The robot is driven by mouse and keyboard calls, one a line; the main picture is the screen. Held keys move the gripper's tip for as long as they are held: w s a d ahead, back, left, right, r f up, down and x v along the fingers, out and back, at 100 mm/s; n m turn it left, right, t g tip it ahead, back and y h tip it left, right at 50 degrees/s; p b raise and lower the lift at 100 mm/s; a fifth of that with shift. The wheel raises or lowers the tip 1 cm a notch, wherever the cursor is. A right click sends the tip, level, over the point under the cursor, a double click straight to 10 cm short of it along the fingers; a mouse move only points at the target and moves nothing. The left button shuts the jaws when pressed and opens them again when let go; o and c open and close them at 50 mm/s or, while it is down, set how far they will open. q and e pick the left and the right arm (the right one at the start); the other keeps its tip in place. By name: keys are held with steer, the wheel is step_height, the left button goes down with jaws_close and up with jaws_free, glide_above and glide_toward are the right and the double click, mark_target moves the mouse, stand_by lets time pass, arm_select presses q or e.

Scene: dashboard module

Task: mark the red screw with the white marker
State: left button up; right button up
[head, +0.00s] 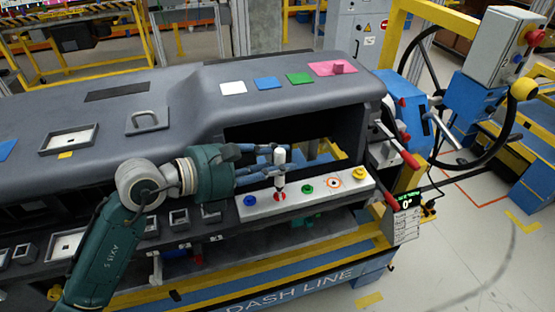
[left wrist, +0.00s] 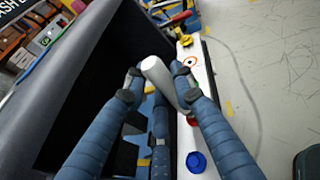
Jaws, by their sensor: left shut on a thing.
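My left gripper (head: 277,162) is shut on the white marker (head: 281,157). The marker stands upright, its dark tip pointing down at the red screw (head: 280,196) on the light strip (head: 325,194). The tip is at or just above the screw; I cannot tell whether they touch. In the left wrist view the fingers (left wrist: 160,80) close around the marker (left wrist: 168,82), seen from its top end. There the red screw (left wrist: 192,122) is partly hidden by a finger. My right gripper is not in view.
The strip also bears a blue screw (head: 250,200), a green one (head: 308,189), an orange-ringed spot (head: 334,183) and a yellow screw (head: 360,173). The grey dashboard (head: 180,95) rises behind, with a dark opening above the strip.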

mark_target(278, 149)
arm_select(q)
steer(key=shift+r+p, duration=1.85)
steer(key=shift+r, duration=0.65)
